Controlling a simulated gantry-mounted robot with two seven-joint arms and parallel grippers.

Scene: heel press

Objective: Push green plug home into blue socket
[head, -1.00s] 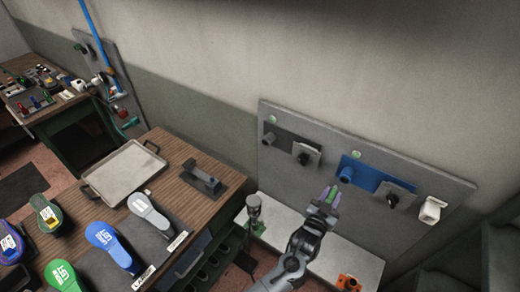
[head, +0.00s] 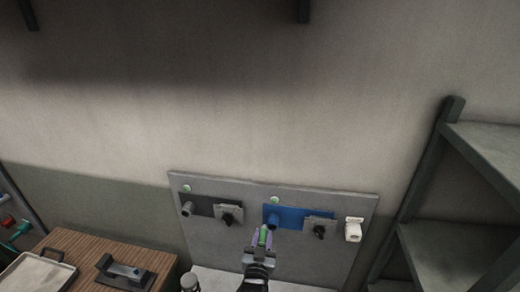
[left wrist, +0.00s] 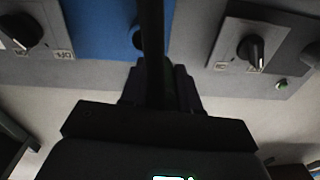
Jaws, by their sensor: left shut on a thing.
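The blue socket (head: 273,221) sticks out from the left part of a blue plate (head: 292,214) on the grey wall board. My left gripper (head: 263,236) is shut on the green plug (head: 263,235), whose green body shows between the purple fingers. The plug is just below and left of the socket in the head view; I cannot tell whether they touch. In the left wrist view, the dark gripper covers the plug, and the blue socket (left wrist: 137,38) shows partly behind it. My right gripper is not in view.
A black rotary switch (head: 319,231) sits right of the socket. A dark plate with a grey socket (head: 187,209) and another switch (head: 228,218) is on the left. A white fixture (head: 353,230) is at the board's right edge. A shelf rack (head: 455,240) stands right.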

